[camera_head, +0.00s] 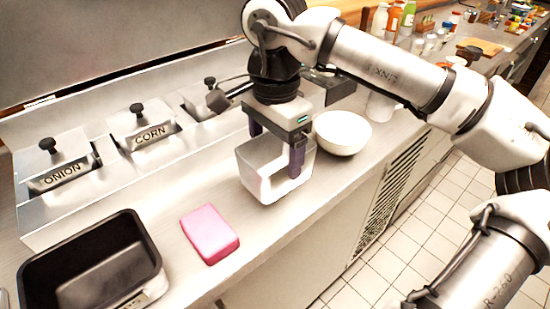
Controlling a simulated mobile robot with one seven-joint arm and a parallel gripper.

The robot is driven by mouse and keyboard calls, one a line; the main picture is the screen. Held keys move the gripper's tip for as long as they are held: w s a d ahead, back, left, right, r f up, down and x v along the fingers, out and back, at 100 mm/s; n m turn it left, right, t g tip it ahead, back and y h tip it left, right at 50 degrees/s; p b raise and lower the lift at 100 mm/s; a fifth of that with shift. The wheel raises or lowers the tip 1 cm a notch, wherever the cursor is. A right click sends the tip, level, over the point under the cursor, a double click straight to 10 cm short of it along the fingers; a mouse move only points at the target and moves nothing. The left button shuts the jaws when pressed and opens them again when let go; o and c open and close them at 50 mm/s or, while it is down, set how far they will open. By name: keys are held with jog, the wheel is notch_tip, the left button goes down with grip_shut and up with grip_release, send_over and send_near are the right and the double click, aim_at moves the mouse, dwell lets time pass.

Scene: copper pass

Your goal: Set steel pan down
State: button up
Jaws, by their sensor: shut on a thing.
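The steel pan (265,187) is a light, open, box-shaped container in the middle of the view, at the counter near its front edge. My gripper (277,150) points down over it, one dark finger on its far left side and one at its right wall. The gripper is shut on the pan. The pan looks about upright. I cannot tell whether its base touches the counter. Its far side is partly hidden by the gripper.
A white bowl (342,133) stands just right of the pan. A pink sponge (209,233) and a black pan (92,268) lie to the left. Lidded bins labelled ONION (62,172) and CORN (150,132) line the back. Bare counter (180,190) shows between.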

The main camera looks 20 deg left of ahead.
aim_at(275, 162)
jog(key=shift+f, duration=1.4)
jog(key=shift+f, duration=0.2)
jog(key=o, duration=1)
jog(key=shift+o, duration=0.2)
notch_tip(275, 162, up, 12)
jog(key=shift+r, duration=0.25)
